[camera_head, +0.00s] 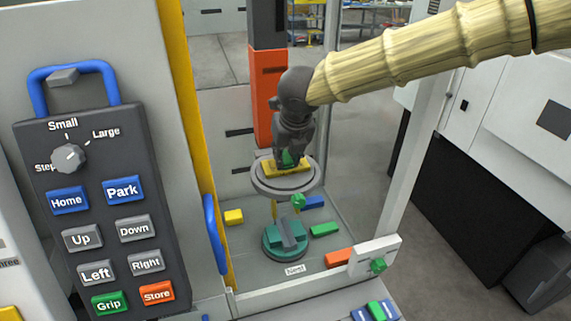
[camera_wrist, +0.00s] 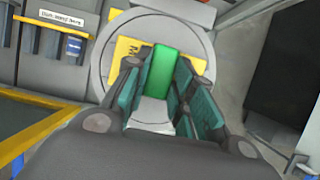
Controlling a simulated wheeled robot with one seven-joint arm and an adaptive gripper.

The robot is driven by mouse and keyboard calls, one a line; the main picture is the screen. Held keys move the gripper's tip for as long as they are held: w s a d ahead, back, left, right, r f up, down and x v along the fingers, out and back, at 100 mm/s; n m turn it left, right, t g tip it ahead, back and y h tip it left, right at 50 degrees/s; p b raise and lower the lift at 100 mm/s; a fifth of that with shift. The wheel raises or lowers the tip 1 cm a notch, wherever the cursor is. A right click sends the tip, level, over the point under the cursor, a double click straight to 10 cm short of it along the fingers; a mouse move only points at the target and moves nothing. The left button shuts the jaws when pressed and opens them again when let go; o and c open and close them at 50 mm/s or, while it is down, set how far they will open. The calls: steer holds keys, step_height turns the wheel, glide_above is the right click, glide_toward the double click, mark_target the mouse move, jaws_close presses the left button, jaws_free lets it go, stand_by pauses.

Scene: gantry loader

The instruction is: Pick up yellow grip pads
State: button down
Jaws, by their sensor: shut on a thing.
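My gripper (camera_head: 289,157) reaches down inside the gantry cell, over a round grey disc (camera_head: 262,183). A yellow plate (camera_head: 273,169) lies on the disc; it also shows in the wrist view (camera_wrist: 128,50), with partly hidden dark lettering. My gripper's teal finger pads (camera_wrist: 160,72) are closed around a green block (camera_wrist: 163,66) that stands over the yellow plate. Whether the block is fixed to the plate cannot be told. A separate yellow block (camera_head: 233,216) lies on the cell floor at the left, away from my gripper.
Below the disc stands a teal round base (camera_head: 283,243) marked by a "Nest" label (camera_head: 295,269). Blue (camera_head: 313,202), green (camera_head: 325,229) and orange (camera_head: 339,258) blocks lie nearby. A button pendant (camera_head: 105,200) stands at left; a pale post (camera_head: 412,160) bounds the right.

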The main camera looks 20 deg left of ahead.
step_height(320, 180, up, 18)
steer(key=b, duration=0.4)
steer(key=s+d+b, duration=0.6)
steer(key=s+d, duration=0.4)
steer(key=s, duration=0.5)
step_height(320, 180, up, 19)
steer(key=p, duration=1.6)
stand_by(1.2)
steer(key=shift+f, duration=0.15)
